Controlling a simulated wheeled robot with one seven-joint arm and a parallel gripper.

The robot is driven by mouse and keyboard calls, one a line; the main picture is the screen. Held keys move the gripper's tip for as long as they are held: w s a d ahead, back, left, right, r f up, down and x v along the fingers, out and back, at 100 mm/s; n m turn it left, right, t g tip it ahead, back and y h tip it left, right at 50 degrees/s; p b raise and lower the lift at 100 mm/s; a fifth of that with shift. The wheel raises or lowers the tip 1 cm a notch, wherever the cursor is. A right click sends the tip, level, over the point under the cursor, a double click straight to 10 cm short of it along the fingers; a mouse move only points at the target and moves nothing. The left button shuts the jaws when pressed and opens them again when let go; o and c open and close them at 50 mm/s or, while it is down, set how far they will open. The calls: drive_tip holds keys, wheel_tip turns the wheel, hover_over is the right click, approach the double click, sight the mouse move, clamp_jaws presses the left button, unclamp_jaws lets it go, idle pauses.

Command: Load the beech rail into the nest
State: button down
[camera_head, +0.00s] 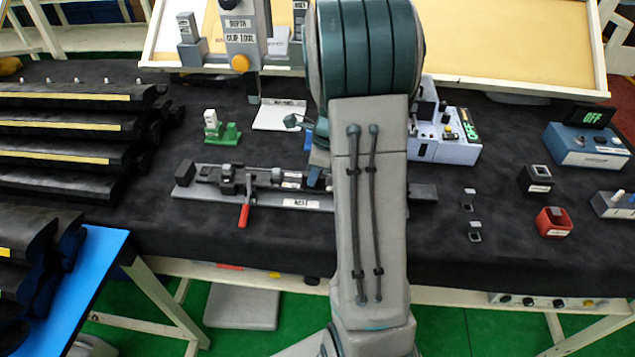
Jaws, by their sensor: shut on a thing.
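The nest (301,204) is a long grey fixture with a label, lying on the black-covered table. It has dark clamp blocks and a red-handled lever (244,214) at its left part. My gripper (315,178) is low over the middle of the nest, mostly hidden behind my own arm. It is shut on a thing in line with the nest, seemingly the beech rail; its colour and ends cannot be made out. I cannot tell whether it is seated or held just above. A dark end piece (423,192) shows right of my arm.
Dark racks (75,126) with yellow strips fill the left. A green part (222,130) and a white plate (280,115) lie behind the nest. A grey device (447,138), a blue box (583,146) and a red cup (553,222) stand right. The front table strip is clear.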

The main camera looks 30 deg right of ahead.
drive_tip(key=shift+w+a+f+p, duration=0.1)
drive_tip(key=shift+w+a+p, duration=0.2)
drive_tip(key=shift+a, duration=0.35)
drive_tip(key=shift+w+a+p, duration=0.15)
drive_tip(key=shift+w+a, duration=0.25)
drive_tip(key=shift+a, duration=0.2)
drive_tip(key=c, duration=1.2)
unclamp_jaws()
drive_tip(key=shift+w, duration=0.1)
drive_tip(key=shift+d, duration=0.1)
